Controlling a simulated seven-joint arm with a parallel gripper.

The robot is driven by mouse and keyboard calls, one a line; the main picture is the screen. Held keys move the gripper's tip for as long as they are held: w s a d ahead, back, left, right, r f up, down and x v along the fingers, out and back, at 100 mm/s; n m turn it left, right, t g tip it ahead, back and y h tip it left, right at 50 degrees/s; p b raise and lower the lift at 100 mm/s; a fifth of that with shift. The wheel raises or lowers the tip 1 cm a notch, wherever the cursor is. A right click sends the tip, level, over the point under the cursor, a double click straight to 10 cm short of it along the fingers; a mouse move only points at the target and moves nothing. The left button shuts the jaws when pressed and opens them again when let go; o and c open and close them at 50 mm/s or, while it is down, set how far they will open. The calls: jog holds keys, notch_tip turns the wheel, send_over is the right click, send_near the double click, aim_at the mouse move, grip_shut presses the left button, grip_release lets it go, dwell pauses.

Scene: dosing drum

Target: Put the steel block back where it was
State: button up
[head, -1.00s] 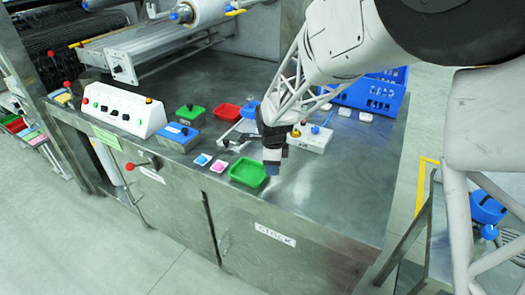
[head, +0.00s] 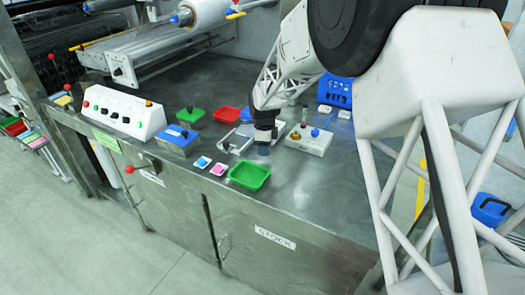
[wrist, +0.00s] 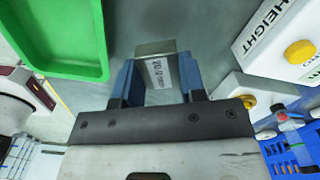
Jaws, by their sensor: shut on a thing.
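The steel block (wrist: 157,68), a small grey piece with a white label reading 20, sits between the two blue fingers of my gripper (wrist: 159,82) in the wrist view. The fingers are shut on its sides. In the head view my gripper (head: 264,150) points down over the steel bench, just behind the green tray (head: 249,175) and left of the white box with knobs (head: 308,139). The block cannot be made out there. Whether it touches the bench is unclear. The green tray also shows at the upper left of the wrist view (wrist: 60,68).
A red tray (head: 227,114) stands behind my gripper to the left. A pink card (head: 218,169) and a blue card (head: 202,162) lie left of the green tray. A blue crate (head: 335,90) stands at the back right. The bench at front right is clear.

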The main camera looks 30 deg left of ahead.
jog(key=shift+w+a+f, duration=0.1)
jog(key=shift+w+a, duration=0.8)
jog(key=shift+w, duration=0.15)
jog(key=shift+f, duration=1.75)
jog(key=shift+f, duration=0.1)
jog(key=o, duration=1.1)
jog(key=shift+c, duration=0.2)
notch_tip(320, 180, up, 12)
